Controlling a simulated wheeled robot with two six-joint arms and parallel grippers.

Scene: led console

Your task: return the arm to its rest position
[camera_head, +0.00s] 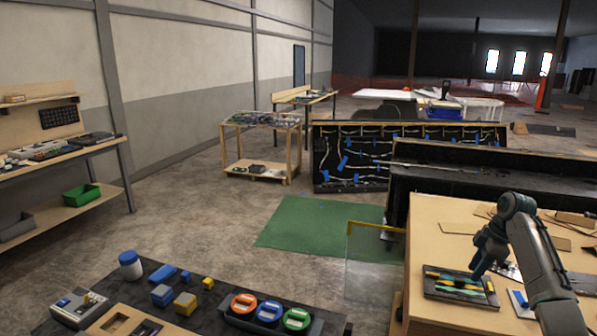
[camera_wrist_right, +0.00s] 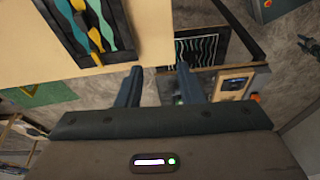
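My right arm (camera_head: 541,265) comes in from the right in the head view, bent at the elbow. Its right gripper (camera_head: 477,276) is over the wooden table, by a dark tray (camera_head: 435,292) of colored strips. The right wrist view shows the two fingers of the right gripper (camera_wrist_right: 158,80) apart with nothing between them. The same tray (camera_wrist_right: 112,48) is at the upper left there, away from the fingers. My left gripper does not show in the head view.
The wooden table (camera_head: 424,222) stands at the right, with flat pieces on it. Open floor (camera_head: 200,215) lies beyond.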

